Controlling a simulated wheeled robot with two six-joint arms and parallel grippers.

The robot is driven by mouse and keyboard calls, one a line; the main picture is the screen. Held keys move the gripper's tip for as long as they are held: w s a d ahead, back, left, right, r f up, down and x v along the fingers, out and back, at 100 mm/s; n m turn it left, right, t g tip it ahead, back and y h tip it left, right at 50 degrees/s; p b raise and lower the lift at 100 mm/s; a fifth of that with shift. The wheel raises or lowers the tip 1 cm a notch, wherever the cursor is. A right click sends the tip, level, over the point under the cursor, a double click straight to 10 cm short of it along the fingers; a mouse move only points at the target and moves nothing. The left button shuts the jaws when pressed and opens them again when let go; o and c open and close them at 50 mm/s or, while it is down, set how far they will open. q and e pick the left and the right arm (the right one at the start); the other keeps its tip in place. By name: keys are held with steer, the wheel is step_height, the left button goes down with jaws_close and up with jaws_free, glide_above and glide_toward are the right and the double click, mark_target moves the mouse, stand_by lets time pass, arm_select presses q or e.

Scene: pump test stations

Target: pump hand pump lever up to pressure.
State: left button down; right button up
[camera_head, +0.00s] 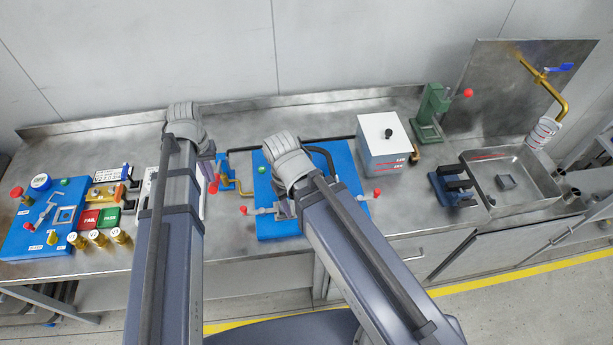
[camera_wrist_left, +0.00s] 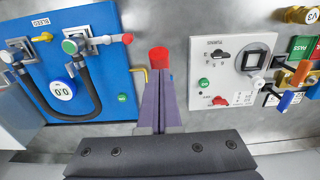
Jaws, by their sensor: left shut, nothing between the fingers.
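A lever with a red grip (camera_head: 213,184) stands beside the left edge of the blue pump panel (camera_head: 352,180). Its red end (camera_wrist_left: 158,56) shows just beyond my left fingertips in the left wrist view. My left gripper (camera_wrist_left: 160,80) is shut and empty, its fingers pointing at the red grip. Whether they touch it I cannot tell. The panel's round gauge (camera_wrist_left: 62,90) reads 0.0. My right gripper (camera_head: 285,208) is over the front of the blue panel; its jaws are too small to read, and its wrist hides part of the panel.
Black hoses (camera_wrist_left: 90,85) and valve handles (camera_wrist_left: 103,39) sit on the blue panel. A white timer panel (camera_wrist_left: 229,72) lies on the other side. A white box (camera_head: 382,145), a green press (camera_head: 430,112) and a sink (camera_head: 530,175) stand to the right.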

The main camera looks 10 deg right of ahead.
arm_select(q)
steer(key=shift+f, duration=0.1)
stand_by(0.5)
steer(key=shift+f+b, duration=4.45)
steer(key=shift+b, duration=0.1)
step_height(320, 180, up, 9)
steer(key=p, duration=0.9)
steer(key=shift+r, duration=0.15)
steer(key=shift+f, duration=0.2)
steer(key=shift+f+b, duration=4.5)
steer(key=shift+b, duration=0.05)
step_height(320, 180, up, 9)
steer(key=p, duration=0.9)
steer(key=shift+r, duration=0.2)
steer(key=shift+f, duration=0.2)
